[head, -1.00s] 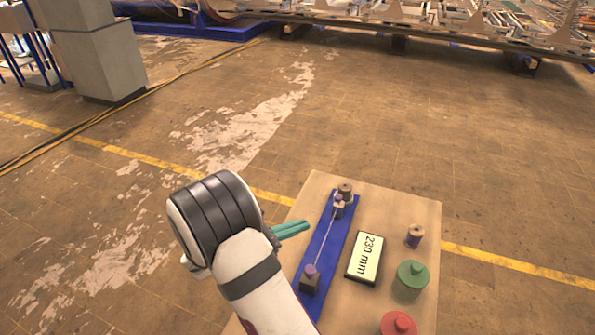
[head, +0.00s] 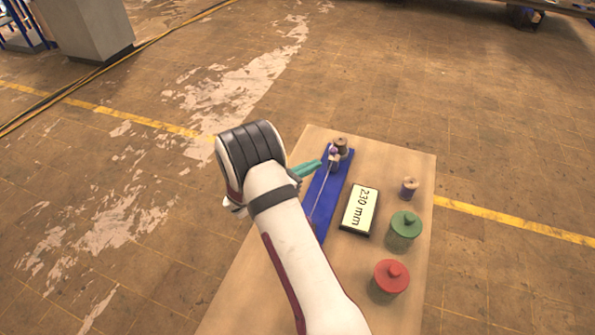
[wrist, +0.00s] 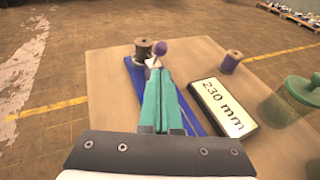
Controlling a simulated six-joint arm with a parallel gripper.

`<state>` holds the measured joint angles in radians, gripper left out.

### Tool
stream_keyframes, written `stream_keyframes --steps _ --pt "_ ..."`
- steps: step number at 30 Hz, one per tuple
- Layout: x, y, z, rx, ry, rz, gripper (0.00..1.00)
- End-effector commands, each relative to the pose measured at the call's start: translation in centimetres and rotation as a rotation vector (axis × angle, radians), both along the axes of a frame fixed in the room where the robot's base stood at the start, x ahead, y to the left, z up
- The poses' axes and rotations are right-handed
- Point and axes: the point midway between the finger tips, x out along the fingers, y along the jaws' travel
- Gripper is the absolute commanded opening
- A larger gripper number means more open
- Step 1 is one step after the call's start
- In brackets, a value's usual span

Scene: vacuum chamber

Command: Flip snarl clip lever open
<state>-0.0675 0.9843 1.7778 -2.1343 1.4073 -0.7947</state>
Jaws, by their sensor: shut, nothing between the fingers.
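A blue board (head: 326,200) lies on the table with a thin line running along it. At its far end stands a small clip with a purple knob (wrist: 159,47), next to a brown spool (wrist: 143,47). In the head view this clip (head: 334,157) is small. My gripper (head: 318,164) has teal fingers, shut and empty, just short of the far clip. In the wrist view the fingertips (wrist: 158,73) reach close below the knob; I cannot tell whether they touch the clip. The near end of the board is hidden behind my arm.
A sign reading 230 mm (head: 359,209) lies right of the board. A purple spool (head: 409,188), a green-lidded jar (head: 404,230) and a red-lidded jar (head: 390,279) stand along the right side of the table (head: 250,270).

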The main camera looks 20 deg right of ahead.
Motion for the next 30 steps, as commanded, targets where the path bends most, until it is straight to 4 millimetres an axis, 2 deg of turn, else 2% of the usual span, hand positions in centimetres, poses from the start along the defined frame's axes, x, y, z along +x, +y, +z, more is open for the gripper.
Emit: stream_keyframes --steps 3,9,30 --pt "0.7 -2.0 -0.1 0.001 -0.002 -0.004 0.0" --pt "1.4 -3.7 0.0 0.002 -0.001 -0.001 0.0" --pt "1.8 -4.2 0.4 0.042 0.039 -0.001 0.0"
